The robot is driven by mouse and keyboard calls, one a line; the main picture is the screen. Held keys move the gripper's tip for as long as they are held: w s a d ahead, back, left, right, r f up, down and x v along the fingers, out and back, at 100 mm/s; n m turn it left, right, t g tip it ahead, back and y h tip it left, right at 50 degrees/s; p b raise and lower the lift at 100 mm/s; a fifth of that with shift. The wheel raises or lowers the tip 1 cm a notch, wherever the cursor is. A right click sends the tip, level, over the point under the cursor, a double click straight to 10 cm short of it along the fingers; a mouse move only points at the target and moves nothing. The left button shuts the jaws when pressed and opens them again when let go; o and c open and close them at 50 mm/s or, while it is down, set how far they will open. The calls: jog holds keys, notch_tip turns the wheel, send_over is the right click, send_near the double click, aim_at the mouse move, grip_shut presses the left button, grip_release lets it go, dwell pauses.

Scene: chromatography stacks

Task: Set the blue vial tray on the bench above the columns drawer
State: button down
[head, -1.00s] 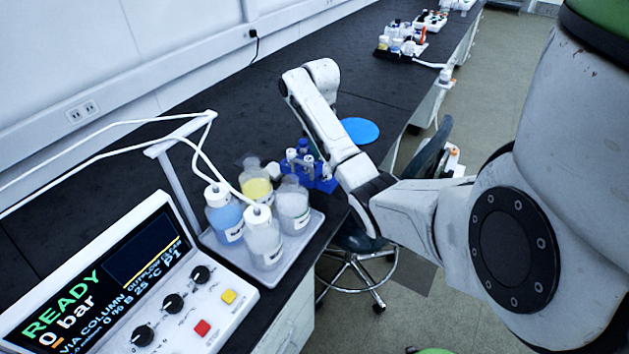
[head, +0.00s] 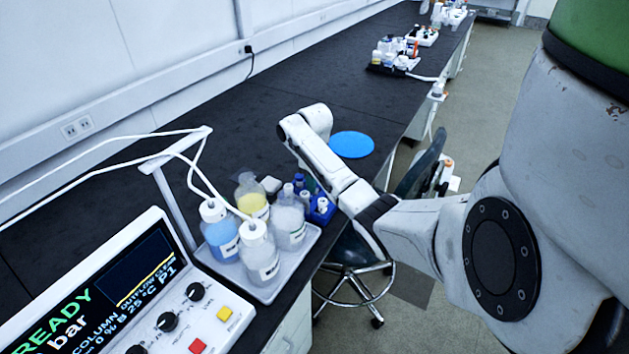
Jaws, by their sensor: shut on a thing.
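The blue vial tray (head: 322,212) shows partly beside my forearm, just behind and to the right of the bottle tray. Several white- and blue-capped vials stand in it. Bottles and my forearm cover parts of it, so I cannot tell whether it touches the bench. My forearm reaches over the front edge of the dark bench (head: 222,150). My gripper's fingers are hidden, and their hold cannot be seen. No columns drawer label is readable.
A pale tray (head: 296,266) with several bottles stands at the bench edge, near an instrument (head: 165,300) with tubing. A flat blue disc (head: 352,145) lies beyond my arm. A stool (head: 355,250) stands below.

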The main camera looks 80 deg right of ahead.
jog(key=c, duration=0.9)
grip_release()
jog(key=shift+r, duration=0.1)
jog(key=shift+r+p, duration=1.75)
jog(key=shift+r, duration=4.3)
